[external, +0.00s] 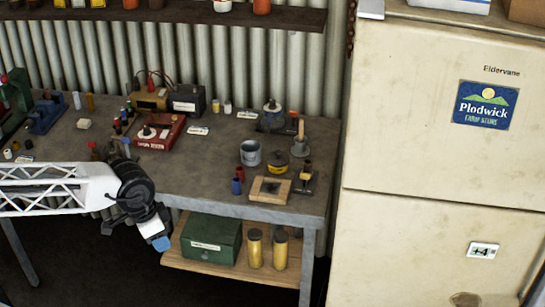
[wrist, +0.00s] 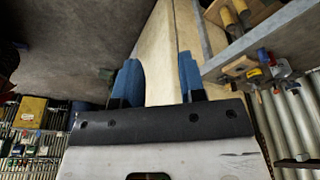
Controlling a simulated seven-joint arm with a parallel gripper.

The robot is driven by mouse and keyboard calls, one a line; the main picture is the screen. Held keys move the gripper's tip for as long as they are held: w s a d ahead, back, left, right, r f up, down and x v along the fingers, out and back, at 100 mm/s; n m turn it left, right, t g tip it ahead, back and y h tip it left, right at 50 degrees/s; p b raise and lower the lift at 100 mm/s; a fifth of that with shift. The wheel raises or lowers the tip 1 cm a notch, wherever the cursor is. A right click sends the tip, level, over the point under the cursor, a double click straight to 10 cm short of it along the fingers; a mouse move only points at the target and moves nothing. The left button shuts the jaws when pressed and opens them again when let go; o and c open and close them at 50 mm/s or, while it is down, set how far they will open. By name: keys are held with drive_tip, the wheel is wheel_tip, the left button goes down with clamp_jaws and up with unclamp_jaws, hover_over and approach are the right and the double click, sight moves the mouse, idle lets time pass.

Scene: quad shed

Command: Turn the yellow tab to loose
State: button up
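I cannot pick out the yellow tab for certain, and no marking that reads loose is legible. On the right end of the bench, a low dark pot with a yellowish band (external: 277,166) stands behind a wooden block (external: 269,190). A small dark fixture (external: 301,182) with an orange-yellow top is beside the block. My gripper (external: 161,243) hangs in front of the bench, pointing down, well left of these things. In the wrist view my gripper (wrist: 159,78) has its two blue fingertips apart with nothing held between them.
The bench (external: 205,178) carries a red box (external: 160,133), a grey cup (external: 250,152) and other clutter. On its lower shelf are a green box (external: 211,239) and yellow cylinders (external: 254,249). A cream fridge (external: 420,150) stands at the right.

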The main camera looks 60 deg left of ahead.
drive_tip(key=w+a+r+m, duration=0.2)
drive_tip(key=w, duration=1.2)
drive_tip(key=m+h, duration=0.3)
drive_tip(key=m, duration=0.3)
hover_over(305, 173)
drive_tip(key=s+a, duration=0.2)
drive_tip(key=a, duration=0.1)
wheel_tip(305, 173, down, 14)
drive_tip(key=shift+d+t, duration=0.25)
drive_tip(key=shift+t, duration=0.05)
drive_tip(key=shift+s+f, duration=0.1)
drive_tip(key=shift+f, duration=0.1)
drive_tip(key=shift+x, duration=3.8)
clamp_jaws()
